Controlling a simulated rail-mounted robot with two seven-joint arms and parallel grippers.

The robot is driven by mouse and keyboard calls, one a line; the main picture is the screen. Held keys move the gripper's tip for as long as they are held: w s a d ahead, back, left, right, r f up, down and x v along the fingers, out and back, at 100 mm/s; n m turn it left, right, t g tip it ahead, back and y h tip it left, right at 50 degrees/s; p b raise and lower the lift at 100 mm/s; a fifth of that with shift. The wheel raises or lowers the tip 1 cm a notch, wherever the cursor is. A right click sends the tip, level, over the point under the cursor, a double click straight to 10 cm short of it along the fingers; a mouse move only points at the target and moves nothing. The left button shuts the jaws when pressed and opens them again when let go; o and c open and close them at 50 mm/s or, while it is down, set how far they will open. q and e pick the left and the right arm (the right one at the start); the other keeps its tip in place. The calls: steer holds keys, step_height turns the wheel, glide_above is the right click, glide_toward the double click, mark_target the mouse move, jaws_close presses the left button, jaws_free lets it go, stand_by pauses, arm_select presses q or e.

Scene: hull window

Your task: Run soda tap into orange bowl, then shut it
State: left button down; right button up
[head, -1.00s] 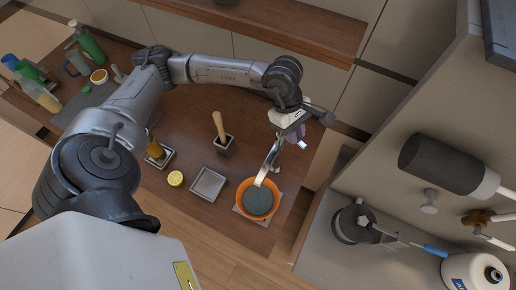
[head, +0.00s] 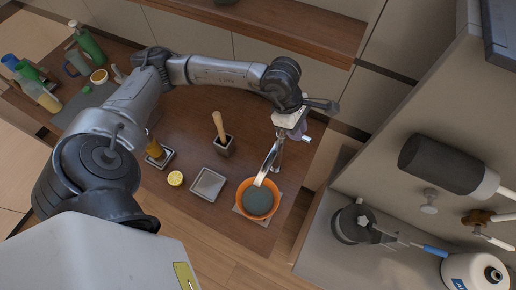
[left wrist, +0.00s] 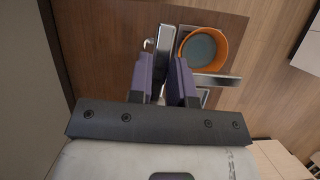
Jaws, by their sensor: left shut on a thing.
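The orange bowl (head: 258,199) stands under the silver tap (head: 270,164), whose spout reaches over its rim. The bowl also shows in the left wrist view (left wrist: 203,48), with a flat grey-blue surface inside; I cannot tell whether it is liquid. No stream shows clearly. My left gripper (head: 298,132) is at the upper end of the tap. In the left wrist view, its purple fingers (left wrist: 163,82) are on either side of a silver bar of the tap (left wrist: 166,45), probably its handle. The fingers partly hide it. My right gripper is not in view.
Bottles (head: 88,44) stand at the far left. The grey counter (head: 345,263) at right holds a burner and gas canister (head: 470,270).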

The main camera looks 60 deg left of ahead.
arm_select(q)
steer(key=c, duration=1)
jaws_free()
steer(key=shift+n, duration=0.3)
steer(key=shift+c, duration=0.2)
steer(key=shift+a, duration=0.1)
steer(key=shift+p+v, duration=0.75)
steer(key=shift+v, duration=2.6)
steer(key=shift+r+p, duration=0.1)
steer(key=shift+p, duration=0.2)
